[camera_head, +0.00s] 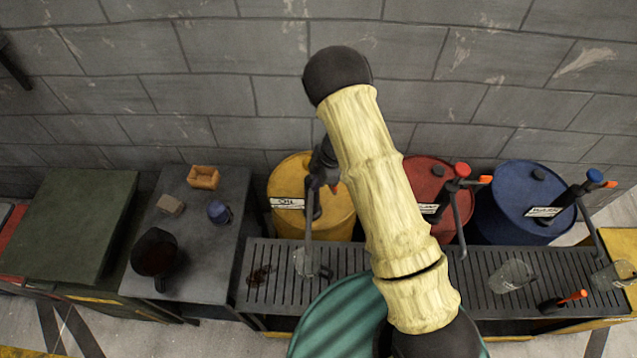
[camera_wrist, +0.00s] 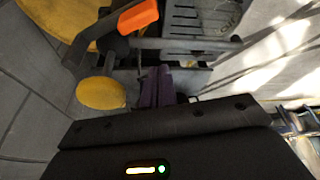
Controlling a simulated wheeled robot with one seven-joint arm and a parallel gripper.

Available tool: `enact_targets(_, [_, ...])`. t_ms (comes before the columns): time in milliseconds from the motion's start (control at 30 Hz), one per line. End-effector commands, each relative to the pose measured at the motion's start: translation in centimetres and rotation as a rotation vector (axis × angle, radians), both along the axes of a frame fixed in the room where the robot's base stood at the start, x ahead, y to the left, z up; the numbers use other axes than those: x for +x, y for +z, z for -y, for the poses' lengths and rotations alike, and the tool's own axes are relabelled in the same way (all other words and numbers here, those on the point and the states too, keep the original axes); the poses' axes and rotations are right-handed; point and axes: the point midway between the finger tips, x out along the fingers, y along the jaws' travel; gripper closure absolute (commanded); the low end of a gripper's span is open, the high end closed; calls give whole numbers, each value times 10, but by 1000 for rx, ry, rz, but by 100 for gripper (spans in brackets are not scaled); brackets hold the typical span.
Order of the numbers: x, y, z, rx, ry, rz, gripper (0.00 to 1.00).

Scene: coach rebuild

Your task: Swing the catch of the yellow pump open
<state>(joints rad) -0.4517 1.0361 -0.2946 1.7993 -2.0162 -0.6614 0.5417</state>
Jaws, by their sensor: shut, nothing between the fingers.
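The yellow pump stands on the yellow drum (camera_head: 283,185), mostly hidden by my arm in the head view. In the wrist view its yellow cap (camera_wrist: 101,93) is left of my gripper. A dark lever with an orange tip (camera_wrist: 138,16), apparently the catch, crosses the upper left; I cannot tell how far it is swung. My gripper (camera_wrist: 155,85) has its purple fingers together and empty, right of the yellow cap and below the orange tip in the picture. Whether it touches the pump is unclear.
A glass mug (camera_head: 306,263) stands on the slatted grate (camera_head: 370,260) below the spout. Red (camera_head: 425,180) and blue (camera_head: 520,195) drums with similar pumps stand to the right. A grey table (camera_head: 190,255) with a dark pitcher (camera_head: 155,254) is left. The wall is close behind.

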Motion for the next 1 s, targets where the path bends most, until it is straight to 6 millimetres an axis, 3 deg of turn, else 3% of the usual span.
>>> enact_targets(300, [7,51,12,1,11,1,100])
enact_targets(500, [10,75,17,2,12,-2,100])
enact_targets(1000, [15,82,19,23,-28,26,100])
